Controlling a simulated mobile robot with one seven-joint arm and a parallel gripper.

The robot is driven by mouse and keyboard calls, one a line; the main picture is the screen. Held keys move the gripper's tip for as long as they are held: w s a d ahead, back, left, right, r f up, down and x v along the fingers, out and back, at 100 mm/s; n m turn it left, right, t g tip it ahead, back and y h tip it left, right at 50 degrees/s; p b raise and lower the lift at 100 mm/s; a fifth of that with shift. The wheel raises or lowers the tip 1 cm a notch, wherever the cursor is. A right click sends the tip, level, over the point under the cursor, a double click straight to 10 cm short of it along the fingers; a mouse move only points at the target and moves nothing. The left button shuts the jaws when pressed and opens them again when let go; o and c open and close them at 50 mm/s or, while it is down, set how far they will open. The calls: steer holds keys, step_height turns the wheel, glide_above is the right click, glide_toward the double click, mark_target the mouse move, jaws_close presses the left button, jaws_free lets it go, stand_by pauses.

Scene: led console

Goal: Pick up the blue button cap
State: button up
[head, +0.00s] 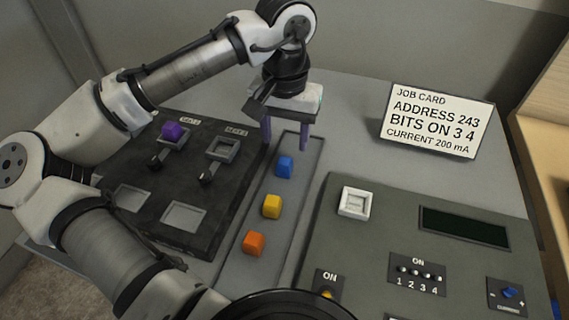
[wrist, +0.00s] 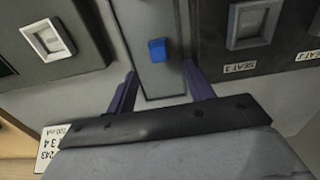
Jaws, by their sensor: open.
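The blue button cap (head: 285,166) is a small block lying at the far end of the narrow grey tray (head: 291,218), in line with a yellow cap (head: 272,206) and an orange cap (head: 254,243). My gripper (head: 285,146) is above the tray's far end, fingers pointing down, open and empty. In the wrist view the blue cap (wrist: 157,50) lies beyond the fingertips (wrist: 160,68) and roughly midway between them sideways. The fingers do not touch it.
A dark panel (head: 226,188) with seats, levers and a purple cap (head: 173,131) lies left of the tray. A grey-green console (head: 380,220) with a display and switches lies right. A job card (head: 433,121) stands behind it. Bare table lies beyond the tray.

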mark_target(285, 160)
steer(key=f, duration=0.3)
steer(key=f+p, duration=0.1)
steer(key=f, duration=0.1)
steer(key=shift+s+f, duration=0.25)
steer(key=shift+f, duration=0.1)
steer(key=shift+c, duration=0.2)
steer(key=c, duration=1)
steer(key=shift+r, duration=0.15)
